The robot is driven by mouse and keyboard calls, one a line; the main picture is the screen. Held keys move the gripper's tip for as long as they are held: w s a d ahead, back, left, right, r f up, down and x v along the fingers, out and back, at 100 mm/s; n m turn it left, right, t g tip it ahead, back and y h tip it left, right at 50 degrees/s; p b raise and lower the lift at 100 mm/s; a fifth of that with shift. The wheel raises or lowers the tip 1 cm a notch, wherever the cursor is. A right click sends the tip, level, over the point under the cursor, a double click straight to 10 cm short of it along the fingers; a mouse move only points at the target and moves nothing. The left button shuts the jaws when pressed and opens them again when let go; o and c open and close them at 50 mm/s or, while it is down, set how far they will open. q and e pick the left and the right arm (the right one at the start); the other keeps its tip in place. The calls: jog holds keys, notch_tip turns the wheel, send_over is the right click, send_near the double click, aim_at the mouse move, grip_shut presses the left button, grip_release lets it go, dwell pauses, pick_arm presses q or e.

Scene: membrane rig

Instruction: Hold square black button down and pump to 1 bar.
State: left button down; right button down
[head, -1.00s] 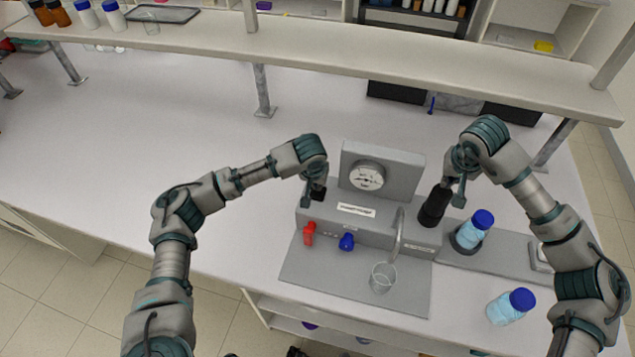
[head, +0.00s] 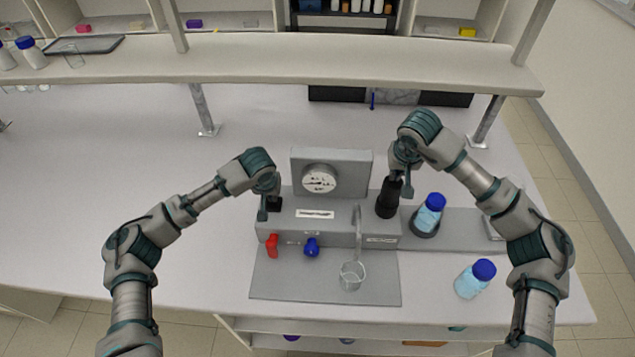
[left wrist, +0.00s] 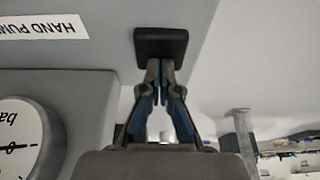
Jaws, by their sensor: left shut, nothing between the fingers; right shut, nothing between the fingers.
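The square black button (head: 275,204) is at the left end of the grey rig. In the left wrist view the button (left wrist: 160,43) is large, and the closed fingertips of my left gripper (left wrist: 160,66) meet its near edge. My left gripper (head: 265,208) is shut and empty. The black pump (head: 387,198) stands upright at the rig's right end. My right gripper (head: 405,185) is shut and empty at the pump's upper right; contact is unclear. The round white gauge (head: 319,178) is on the back panel; its needle shows in the left wrist view (left wrist: 18,142), but the value is unreadable.
A red valve (head: 272,246) and a blue valve (head: 311,247) are on the rig's front. A glass beaker (head: 352,276) stands under the spout. One blue-capped bottle (head: 429,214) sits in a holder right of the pump, another (head: 475,279) on the bench. A shelf (head: 300,62) spans behind.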

aim_at(392, 185)
jog(key=shift+f, duration=2.2)
jog(key=shift+r, duration=2.7)
jog(key=shift+f, duration=0.2)
jog(key=shift+f, duration=2.55)
jog(key=shift+r, duration=2.75)
jog(key=shift+f, duration=0.15)
